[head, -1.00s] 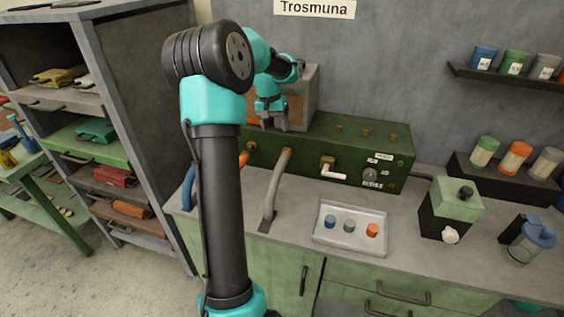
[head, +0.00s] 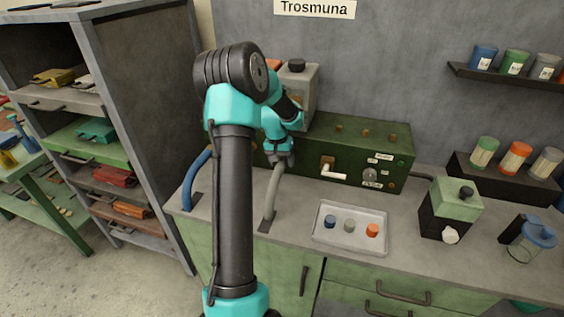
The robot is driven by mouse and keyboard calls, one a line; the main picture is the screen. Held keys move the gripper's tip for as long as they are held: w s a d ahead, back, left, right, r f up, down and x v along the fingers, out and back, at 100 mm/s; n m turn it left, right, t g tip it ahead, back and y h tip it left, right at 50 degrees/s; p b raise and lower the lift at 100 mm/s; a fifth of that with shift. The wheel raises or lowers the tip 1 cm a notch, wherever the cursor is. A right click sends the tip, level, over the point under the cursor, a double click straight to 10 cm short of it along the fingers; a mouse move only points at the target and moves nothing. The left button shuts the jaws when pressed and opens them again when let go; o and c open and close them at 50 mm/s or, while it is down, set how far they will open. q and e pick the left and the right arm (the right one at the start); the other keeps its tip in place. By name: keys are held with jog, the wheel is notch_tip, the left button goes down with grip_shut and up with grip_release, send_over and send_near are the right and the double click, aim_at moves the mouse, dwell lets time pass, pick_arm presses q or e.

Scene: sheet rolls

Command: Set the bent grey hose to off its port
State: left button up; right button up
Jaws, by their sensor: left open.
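The bent grey hose (head: 271,198) rises from the counter towards the front of the green box (head: 350,146). My left gripper (head: 280,165) is open at the hose's upper end, in front of the box. The gripper hides the hose's top, so I cannot tell whether it sits on its port or whether the fingers touch it. My right gripper is not in view.
A blue hose (head: 195,180) stands left of my arm. A white lever (head: 332,170) sticks out of the box to the right. A tray (head: 350,243) with three small caps lies on the counter, and a green-and-black container (head: 449,210) stands further right.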

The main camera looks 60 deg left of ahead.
pick_arm(q)
jog(key=shift+f, duration=0.2)
jog(key=shift+d, duration=0.1)
grip_shut()
dwell(0.5)
